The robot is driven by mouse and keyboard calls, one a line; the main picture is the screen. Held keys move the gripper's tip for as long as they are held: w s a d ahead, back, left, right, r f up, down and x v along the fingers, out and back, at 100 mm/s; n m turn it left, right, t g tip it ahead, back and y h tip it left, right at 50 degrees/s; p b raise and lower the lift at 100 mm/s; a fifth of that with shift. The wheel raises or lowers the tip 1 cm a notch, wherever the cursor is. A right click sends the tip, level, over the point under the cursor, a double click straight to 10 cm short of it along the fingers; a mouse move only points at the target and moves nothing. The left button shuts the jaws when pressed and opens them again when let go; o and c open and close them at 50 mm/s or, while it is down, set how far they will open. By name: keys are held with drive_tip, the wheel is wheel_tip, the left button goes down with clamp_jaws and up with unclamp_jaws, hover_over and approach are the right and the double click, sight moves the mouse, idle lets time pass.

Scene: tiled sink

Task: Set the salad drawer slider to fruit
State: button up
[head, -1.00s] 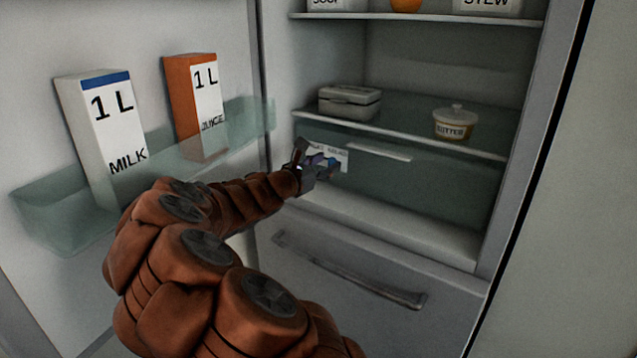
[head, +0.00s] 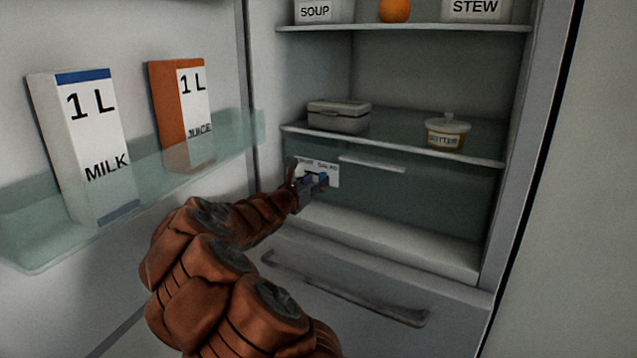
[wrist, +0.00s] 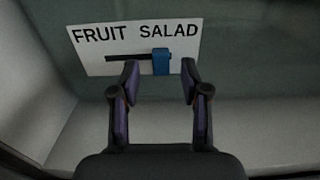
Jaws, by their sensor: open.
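The salad drawer (head: 410,199) is a translucent greenish front below the lower shelf. A white label plate on it (wrist: 92,62) reads FRUIT on the left and SALAD on the right, over a dark horizontal slot. The blue slider (wrist: 161,61) sits at the right end of the slot, under SALAD. My gripper (wrist: 158,72) is open, its fingertips just below the plate with one to each side of the slider. The fingers look apart from the slider; the exact depth gap is unclear. In the head view my gripper (head: 309,180) covers part of the label plate (head: 333,174).
The door shelf (head: 150,185) with milk (head: 95,145) and juice (head: 182,115) stands left of my arm. A grey box (head: 338,116) and butter tub (head: 447,132) sit on the shelf above the drawer. A lower drawer handle (head: 345,290) is below.

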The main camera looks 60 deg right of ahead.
drive_tip(key=shift+d, duration=0.95)
drive_tip(key=shift+c, duration=0.4)
clamp_jaws()
